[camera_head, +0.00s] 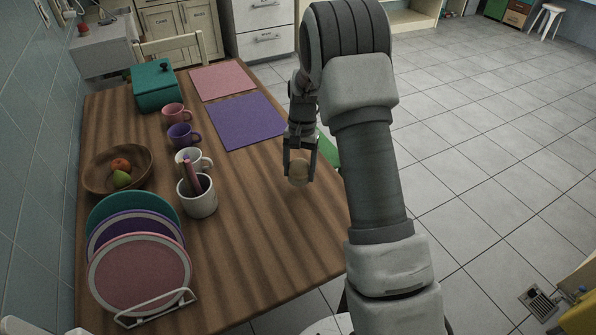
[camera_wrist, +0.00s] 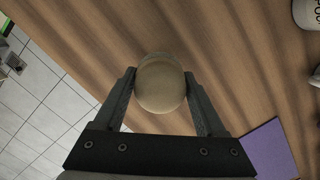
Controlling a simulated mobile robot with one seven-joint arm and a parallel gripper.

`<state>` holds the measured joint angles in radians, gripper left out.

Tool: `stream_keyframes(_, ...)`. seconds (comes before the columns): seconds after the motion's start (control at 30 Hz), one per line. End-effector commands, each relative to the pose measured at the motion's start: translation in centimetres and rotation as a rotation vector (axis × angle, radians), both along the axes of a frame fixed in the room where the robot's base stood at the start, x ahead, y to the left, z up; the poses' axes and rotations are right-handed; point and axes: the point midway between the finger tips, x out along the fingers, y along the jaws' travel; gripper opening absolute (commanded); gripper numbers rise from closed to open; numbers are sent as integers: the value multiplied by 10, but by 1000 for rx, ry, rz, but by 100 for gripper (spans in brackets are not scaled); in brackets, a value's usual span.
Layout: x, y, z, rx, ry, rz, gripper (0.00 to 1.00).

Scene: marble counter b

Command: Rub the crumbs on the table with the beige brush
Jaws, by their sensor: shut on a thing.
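My gripper (camera_head: 300,165) is over the right part of the wooden table (camera_head: 245,215), short of its right edge. It is shut on the beige brush (camera_head: 298,174), a rounded beige piece held between the two fingers. In the wrist view the beige brush (camera_wrist: 160,84) sits between the fingertips, with wood grain beyond it. I cannot tell whether the brush touches the table. I make out no crumbs in either view; any beneath the brush or my arm are hidden.
A white mug with utensils (camera_head: 201,203), other mugs, a fruit bowl (camera_head: 100,170) and a plate rack (camera_head: 160,310) stand on the left. Purple (camera_head: 246,122) and pink (camera_head: 222,82) mats lie toward the back. A green mat (camera_head: 328,150) is partly hidden by my arm. The front middle is clear.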

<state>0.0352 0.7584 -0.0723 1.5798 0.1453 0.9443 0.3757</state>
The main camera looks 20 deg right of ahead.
Motion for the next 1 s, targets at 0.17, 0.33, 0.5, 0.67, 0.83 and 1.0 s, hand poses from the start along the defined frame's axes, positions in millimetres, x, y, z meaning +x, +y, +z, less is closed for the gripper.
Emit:
stream_keyframes(0.17, -2, -2, 20, 0, 0, 1, 21)
stream_keyframes(0.33, -3, -3, 32, 0, 0, 1, 21)
stream_keyframes(0.5, -3, -4, 33, -1, 0, 2, 21)
stream_keyframes(0.67, -3, -3, 32, 0, 0, 2, 21)
stream_keyframes(0.83, -3, -3, 32, 0, 0, 2, 21)
stream_keyframes(1.0, -4, -4, 33, -1, 0, 2, 21)
